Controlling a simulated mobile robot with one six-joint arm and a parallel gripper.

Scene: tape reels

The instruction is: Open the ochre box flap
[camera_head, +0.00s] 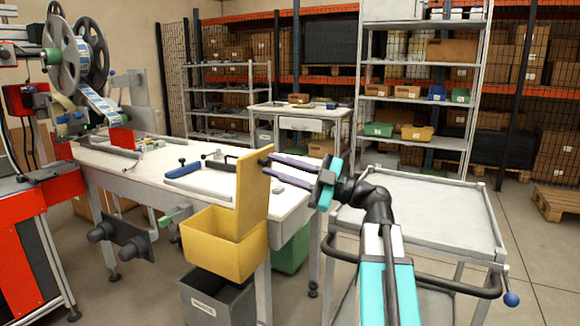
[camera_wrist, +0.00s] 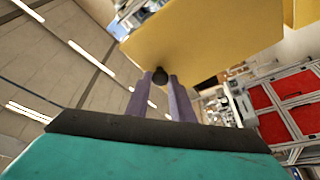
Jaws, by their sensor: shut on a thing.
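The ochre box (camera_head: 222,249) is mounted at the near end of the work table. Its flap (camera_head: 251,195) stands about upright above the box, and the box's open top shows to its left. My gripper (camera_head: 268,156) is at the flap's upper right, with its purple fingers reaching in from the right. In the wrist view my gripper (camera_wrist: 160,90) is shut on a dark round knob (camera_wrist: 160,76) on the flap's face. The flap also fills the upper part of the wrist view (camera_wrist: 205,40). The box's inner floor is hidden.
A grey bin (camera_head: 215,303) stands under the box and a green bin (camera_head: 291,250) under the table. The white work table (camera_head: 150,170) carries a blue-edged tray and small tools. A grey cart (camera_head: 425,205) stands to the right. A reel machine (camera_head: 75,60) is at left.

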